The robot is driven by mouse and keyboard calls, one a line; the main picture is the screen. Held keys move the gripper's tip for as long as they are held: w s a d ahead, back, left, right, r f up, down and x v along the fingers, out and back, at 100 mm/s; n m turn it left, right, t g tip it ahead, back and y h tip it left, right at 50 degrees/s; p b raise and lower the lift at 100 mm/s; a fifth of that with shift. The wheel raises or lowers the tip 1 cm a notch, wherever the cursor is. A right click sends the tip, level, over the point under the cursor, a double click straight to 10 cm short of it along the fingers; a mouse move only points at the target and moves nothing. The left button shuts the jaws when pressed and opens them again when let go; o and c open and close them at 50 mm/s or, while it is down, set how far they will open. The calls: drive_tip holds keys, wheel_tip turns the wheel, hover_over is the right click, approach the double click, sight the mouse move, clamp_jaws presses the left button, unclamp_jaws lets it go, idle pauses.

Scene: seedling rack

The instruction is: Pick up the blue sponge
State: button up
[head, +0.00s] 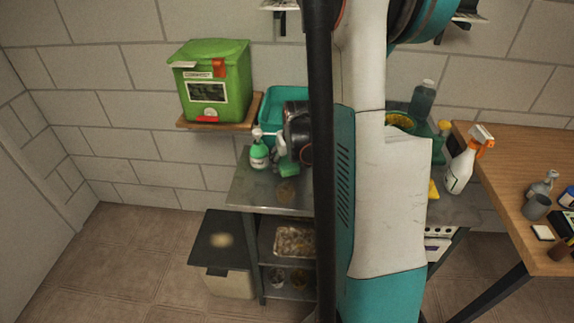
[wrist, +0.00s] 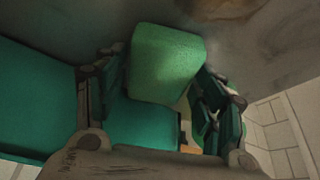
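No plainly blue sponge shows in either view. A green, sponge-like block (wrist: 165,65) lies in front of my fingers in the wrist view. In the head view a small green block (head: 290,169) shows just below my gripper (head: 297,150), low over the metal bench. In the wrist view my gripper (wrist: 160,90) has its fingers spread wide, one on each side of the block. A narrow gap shows at the left finger; contact at the right finger is unclear. My arm hides the middle of the bench in the head view.
A teal tub (head: 272,103) stands behind my gripper. A green-white bottle (head: 259,152) stands close at its left. The metal bench (head: 250,189) is clear at its front left. A white spray bottle (head: 459,172) and a wooden table (head: 497,150) are at right.

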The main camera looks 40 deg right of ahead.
sight(287, 162)
drive_tip(key=c, duration=0.4)
drive_tip(key=shift+o, duration=0.2)
drive_tip(key=shift+r, duration=0.1)
drive_tip(key=shift+s+a+r+p, duration=0.1)
drive_tip(key=shift+a+r+p, duration=0.05)
drive_tip(key=shift+r+p, duration=0.2)
wheel_tip(287, 162, up, 7)
drive_tip(key=p, duration=0.3)
drive_tip(key=s+a+p, duration=0.2)
drive_tip(key=s+a, duration=1)
drive_tip(key=a, duration=0.3)
drive_tip(key=shift+s+f+p, duration=0.4)
drive_tip(key=shift+f, duration=0.05)
drive_tip(key=shift+o, duration=0.3)
